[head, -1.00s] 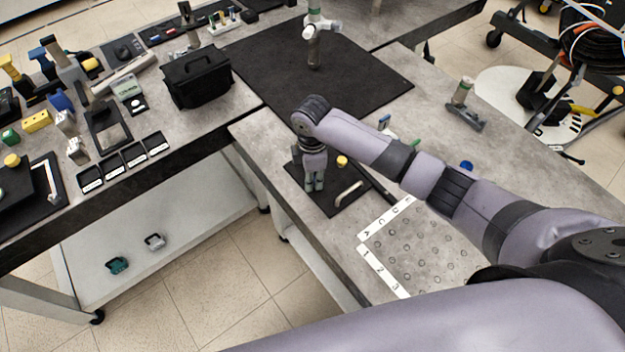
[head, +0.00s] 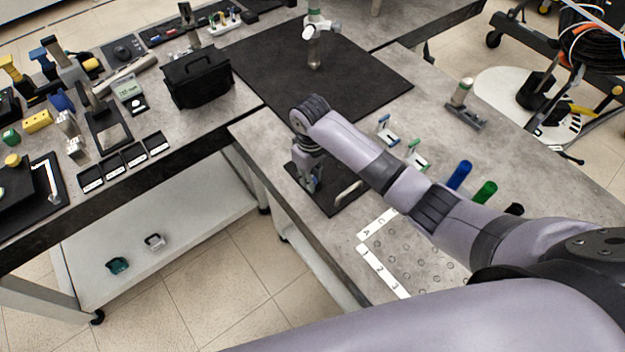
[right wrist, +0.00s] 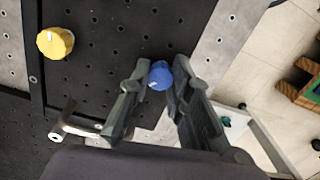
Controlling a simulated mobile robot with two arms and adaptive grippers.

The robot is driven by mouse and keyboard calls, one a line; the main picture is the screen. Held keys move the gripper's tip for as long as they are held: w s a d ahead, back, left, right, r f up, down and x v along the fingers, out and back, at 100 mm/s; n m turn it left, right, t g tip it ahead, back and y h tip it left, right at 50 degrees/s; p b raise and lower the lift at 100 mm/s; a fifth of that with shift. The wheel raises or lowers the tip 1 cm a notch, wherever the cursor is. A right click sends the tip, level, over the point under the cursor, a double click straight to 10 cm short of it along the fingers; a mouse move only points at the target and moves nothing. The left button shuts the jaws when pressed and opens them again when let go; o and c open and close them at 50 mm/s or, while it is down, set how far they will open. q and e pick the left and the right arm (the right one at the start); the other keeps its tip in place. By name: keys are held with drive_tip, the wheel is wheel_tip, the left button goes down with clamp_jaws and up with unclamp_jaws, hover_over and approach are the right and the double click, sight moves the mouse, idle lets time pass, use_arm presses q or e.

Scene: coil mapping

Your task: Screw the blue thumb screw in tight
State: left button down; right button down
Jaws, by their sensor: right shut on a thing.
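The blue thumb screw (right wrist: 160,75) sits at the black perforated plate (right wrist: 110,50) in the right wrist view. My right gripper (right wrist: 161,80) is shut on it, one finger on each side of its head. In the head view my right gripper (head: 311,184) points down at the left part of the black plate (head: 343,206); the screw is mostly hidden by the fingers there. The screw's shaft and how deep it sits are hidden. My left gripper is not in view.
A yellow knob (right wrist: 55,42) and a metal handle (right wrist: 77,125) are on the plate beside the gripper; the handle also shows in the head view (head: 348,191). A pegboard (head: 410,249) and blue and green cylinders (head: 485,191) lie near my right arm. The dark mat (head: 345,85) behind is mostly clear.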

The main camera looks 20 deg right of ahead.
drive_tip(key=shift+s+d+f, duration=0.1)
drive_tip(key=shift+s+f, duration=0.1)
drive_tip(key=shift+f, duration=0.2)
drive_tip(key=m, duration=0.5)
drive_tip(key=shift+s, duration=0.1)
drive_tip(key=c, duration=1.8)
unclamp_jaws()
drive_tip(key=o, duration=0.4)
drive_tip(key=shift+w+f, duration=0.15)
drive_tip(key=shift+w, duration=0.1)
drive_tip(key=shift+w+r, duration=0.1)
drive_tip(key=shift+r, duration=0.25)
wheel_tip(320, 180, up, 12)
drive_tip(key=shift+w+f, duration=0.15)
drive_tip(key=shift+w, duration=0.1)
